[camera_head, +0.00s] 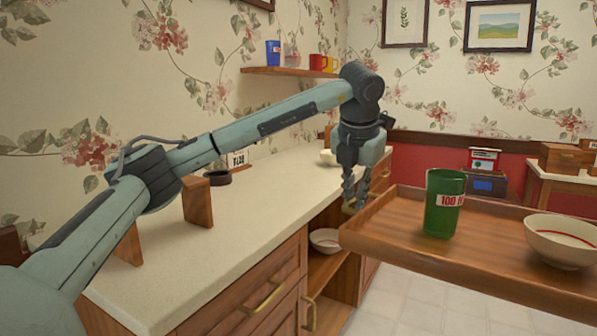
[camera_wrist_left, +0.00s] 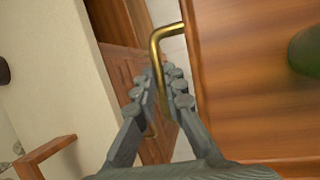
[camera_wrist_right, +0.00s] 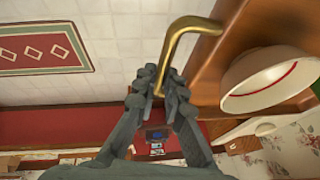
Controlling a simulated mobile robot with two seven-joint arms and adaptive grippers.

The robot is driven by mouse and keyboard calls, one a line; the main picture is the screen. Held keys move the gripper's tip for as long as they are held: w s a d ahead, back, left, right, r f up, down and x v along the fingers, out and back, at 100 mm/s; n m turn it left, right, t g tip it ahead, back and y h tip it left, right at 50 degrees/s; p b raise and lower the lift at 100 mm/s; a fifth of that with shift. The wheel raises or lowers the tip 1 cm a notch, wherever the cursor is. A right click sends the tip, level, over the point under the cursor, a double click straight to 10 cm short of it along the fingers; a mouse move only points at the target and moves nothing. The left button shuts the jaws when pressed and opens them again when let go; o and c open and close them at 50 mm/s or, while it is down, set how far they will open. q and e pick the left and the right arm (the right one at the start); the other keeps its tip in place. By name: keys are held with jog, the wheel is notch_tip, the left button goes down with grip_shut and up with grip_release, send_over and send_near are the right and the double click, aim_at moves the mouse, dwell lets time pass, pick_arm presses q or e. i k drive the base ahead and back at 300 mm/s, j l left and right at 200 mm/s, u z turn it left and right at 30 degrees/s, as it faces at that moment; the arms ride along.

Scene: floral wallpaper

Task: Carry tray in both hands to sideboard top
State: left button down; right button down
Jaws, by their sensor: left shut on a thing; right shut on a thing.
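The wooden tray (camera_head: 412,251) is held up off the floor to the right of the sideboard top (camera_head: 262,202). A green cup (camera_head: 444,200) with a label stands on it, and a white bowl with a red line (camera_head: 562,240) sits at its right. My left gripper (camera_head: 355,199) is shut on the tray's brass handle (camera_wrist_left: 168,36) at the tray's left end. My right gripper (camera_wrist_right: 160,84) is shut on the other brass handle (camera_wrist_right: 188,24); it is outside the head view. The bowl also shows in the right wrist view (camera_wrist_right: 270,78).
The sideboard carries wooden blocks (camera_head: 197,202), a dark round dish (camera_head: 217,178) and a white bowl (camera_head: 328,157) near the wall. Its front middle is clear. Another bowl (camera_head: 325,240) sits in an open compartment below. A side table (camera_head: 564,178) stands at the back right.

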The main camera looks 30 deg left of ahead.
aim_at(270, 189)
jog(key=i, duration=2.55)
jog(key=i+l+u, duration=0.1)
jog(key=i+u, duration=0.15)
jog(key=i, duration=0.4)
jog(key=u, duration=3)
